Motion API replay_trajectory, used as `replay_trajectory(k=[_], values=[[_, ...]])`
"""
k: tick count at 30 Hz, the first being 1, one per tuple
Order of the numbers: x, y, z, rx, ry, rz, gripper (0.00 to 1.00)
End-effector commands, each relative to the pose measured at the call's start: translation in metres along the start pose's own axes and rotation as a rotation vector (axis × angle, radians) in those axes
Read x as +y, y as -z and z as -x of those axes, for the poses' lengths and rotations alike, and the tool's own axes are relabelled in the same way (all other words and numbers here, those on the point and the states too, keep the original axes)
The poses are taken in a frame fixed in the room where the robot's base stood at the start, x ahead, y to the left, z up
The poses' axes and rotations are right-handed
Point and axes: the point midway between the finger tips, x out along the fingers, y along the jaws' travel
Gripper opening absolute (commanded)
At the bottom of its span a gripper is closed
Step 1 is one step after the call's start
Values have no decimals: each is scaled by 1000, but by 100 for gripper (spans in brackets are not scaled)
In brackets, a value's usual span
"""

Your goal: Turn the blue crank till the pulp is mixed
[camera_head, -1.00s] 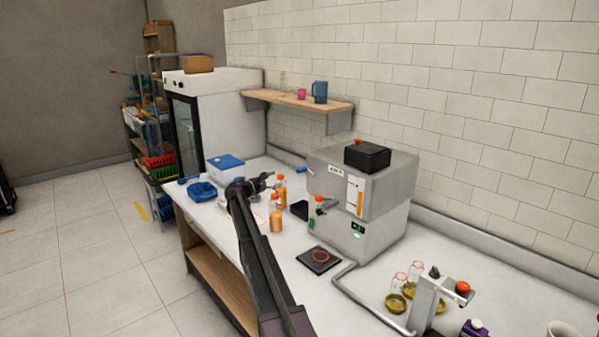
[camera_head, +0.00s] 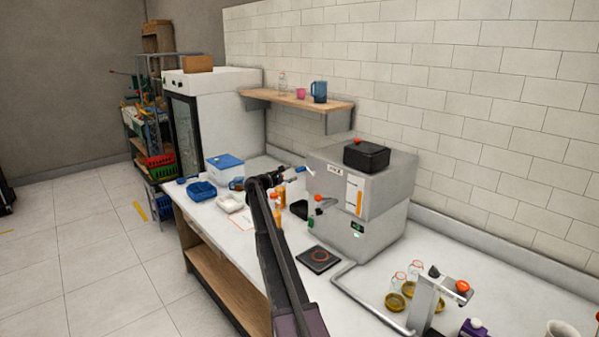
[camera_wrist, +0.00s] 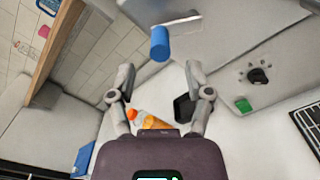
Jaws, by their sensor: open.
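The blue crank handle (camera_wrist: 159,44) is a short cylinder on the side of the grey juicer (camera_wrist: 225,35). In the head view the crank (camera_head: 301,169) shows small at the juicer's (camera_head: 385,190) left side. My gripper (camera_wrist: 160,72) is open, with its two fingers spread to either side of the handle's line. The handle lies just ahead of the fingertips and does not look gripped. In the head view my gripper (camera_head: 286,174) is small and close to the crank. The pulp is not visible.
An orange bottle (camera_wrist: 148,121) and a black tray (camera_wrist: 184,107) lie below the fingers. A white container (camera_head: 231,202) and a blue basket (camera_head: 202,190) stand left on the counter. A black hot plate (camera_head: 319,260) lies in front of the juicer.

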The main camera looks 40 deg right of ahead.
Motion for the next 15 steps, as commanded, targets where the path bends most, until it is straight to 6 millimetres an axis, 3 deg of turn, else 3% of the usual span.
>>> replay_trajectory(k=[6, 15], values=[[1, 1, -31, -1, 1, 0, 65], [0, 0, -50, 0, 0, 0, 65]])
